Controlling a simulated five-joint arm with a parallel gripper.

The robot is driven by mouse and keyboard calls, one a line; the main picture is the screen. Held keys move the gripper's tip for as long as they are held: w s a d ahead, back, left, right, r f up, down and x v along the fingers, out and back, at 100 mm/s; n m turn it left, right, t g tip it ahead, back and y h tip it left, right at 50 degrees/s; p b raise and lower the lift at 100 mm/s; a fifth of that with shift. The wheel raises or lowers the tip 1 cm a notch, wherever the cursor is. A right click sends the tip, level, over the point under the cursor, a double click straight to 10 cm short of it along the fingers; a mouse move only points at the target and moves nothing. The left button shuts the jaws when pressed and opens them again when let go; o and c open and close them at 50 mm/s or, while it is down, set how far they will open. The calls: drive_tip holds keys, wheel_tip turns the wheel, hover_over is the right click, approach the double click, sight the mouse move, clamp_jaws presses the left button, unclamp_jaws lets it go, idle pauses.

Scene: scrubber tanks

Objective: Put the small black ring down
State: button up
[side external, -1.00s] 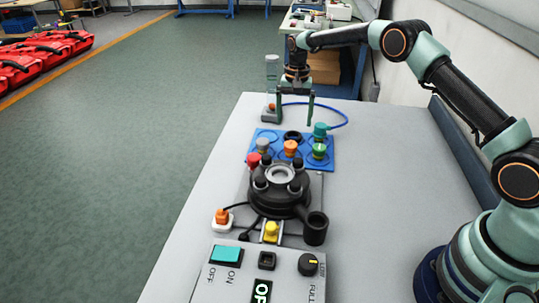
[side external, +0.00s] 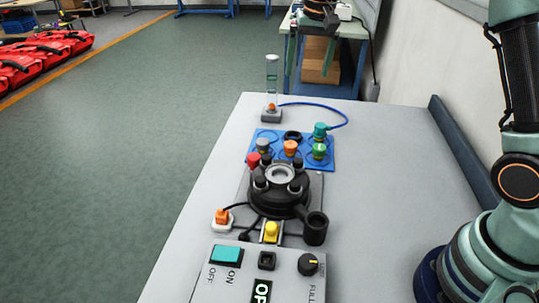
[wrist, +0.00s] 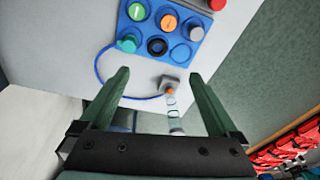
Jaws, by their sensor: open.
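The small black ring (side external: 292,136) lies in the back row of the blue tray (side external: 328,168), in a middle place. In the wrist view the ring (wrist: 157,46) sits flat in its place on the tray, between the teal cap (wrist: 128,43) and an empty place (wrist: 181,52). My gripper (side external: 308,75) is raised high above the table's far end, open and empty, apart from the ring. In the wrist view its two fingers (wrist: 158,75) stand wide apart with nothing held between them.
A clear upright tube (side external: 271,75) on a grey base stands behind the tray, with a blue hose running right. Orange, green, grey and red caps stand near the ring. A black round housing (side external: 279,190) and control panel (side external: 250,270) are in front.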

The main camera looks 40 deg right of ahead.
drive_tip(key=s+a+r+n+t, duration=0.1)
drive_tip(key=s+r+n, duration=0.1)
drive_tip(key=s, duration=0.4)
drive_tip(key=s+a+r+n+t, duration=0.1)
drive_tip(key=s+r, duration=0.2)
drive_tip(key=s, duration=0.3)
drive_tip(key=s+a+f+n+t, duration=0.1)
drive_tip(key=s+f+n, duration=0.2)
drive_tip(key=s, duration=0.7)
drive_tip(key=shift+s+a+f+t, duration=0.15)
drive_tip(key=shift+f+t, duration=0.25)
drive_tip(key=shift+f, duration=0.2)
